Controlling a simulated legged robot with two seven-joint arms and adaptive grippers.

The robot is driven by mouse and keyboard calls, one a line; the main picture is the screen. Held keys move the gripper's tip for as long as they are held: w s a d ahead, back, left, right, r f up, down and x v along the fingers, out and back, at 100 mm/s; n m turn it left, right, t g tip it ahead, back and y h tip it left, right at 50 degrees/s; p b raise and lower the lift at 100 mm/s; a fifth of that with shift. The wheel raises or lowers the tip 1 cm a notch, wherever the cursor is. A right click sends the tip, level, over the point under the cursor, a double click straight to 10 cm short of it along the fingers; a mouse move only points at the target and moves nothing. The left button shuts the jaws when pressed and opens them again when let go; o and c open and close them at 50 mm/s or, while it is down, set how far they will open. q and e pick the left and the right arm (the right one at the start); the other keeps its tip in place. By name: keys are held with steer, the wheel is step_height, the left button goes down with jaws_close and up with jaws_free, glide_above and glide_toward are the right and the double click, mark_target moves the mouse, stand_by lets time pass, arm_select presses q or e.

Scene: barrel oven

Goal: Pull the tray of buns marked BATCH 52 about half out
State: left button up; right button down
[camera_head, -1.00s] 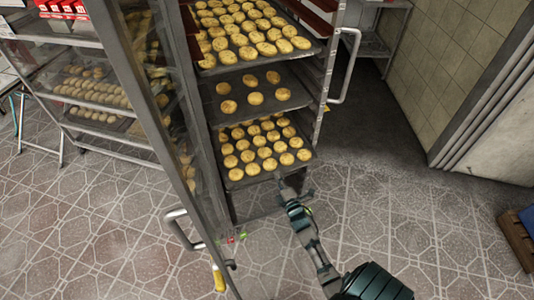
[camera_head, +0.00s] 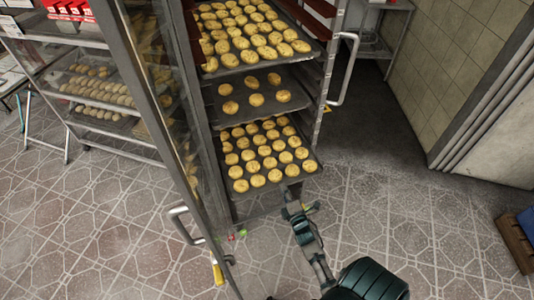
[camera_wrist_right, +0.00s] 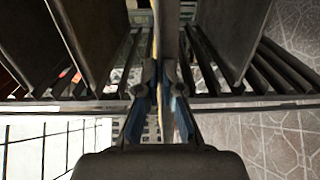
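The lowest visible tray of buns (camera_head: 310,172) sticks out of the rack's front, filled with rows of golden buns. No BATCH 52 marking is readable on any tray. My left gripper is not in view.
A glass door (camera_head: 150,110) with a metal handle (camera_head: 180,225) stands open to the left of the rack. A side handle (camera_head: 350,70) is on the right. A bun shelf (camera_head: 110,150) stands at the far left.

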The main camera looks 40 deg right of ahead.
steer(key=p+v, duration=0.2)
steer(key=v, duration=0.6)
steer(key=shift+s+f+p, duration=0.2)
steer(key=shift+s+p, duration=0.1)
steer(key=shift+s, duration=0.1)
steer(key=c, duration=1.8)
jaws_free()
steer(key=shift+s+a, duration=0.15)
steer(key=shift+s, duration=0.05)
steer(key=o, duration=0.5)
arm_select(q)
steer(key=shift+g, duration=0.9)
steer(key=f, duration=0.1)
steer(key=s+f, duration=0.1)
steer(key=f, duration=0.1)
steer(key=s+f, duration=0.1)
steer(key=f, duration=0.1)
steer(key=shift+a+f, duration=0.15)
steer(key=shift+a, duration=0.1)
arm_select(e)
steer(key=shift+w, duration=0.1)
steer(key=shift+r, duration=0.1)
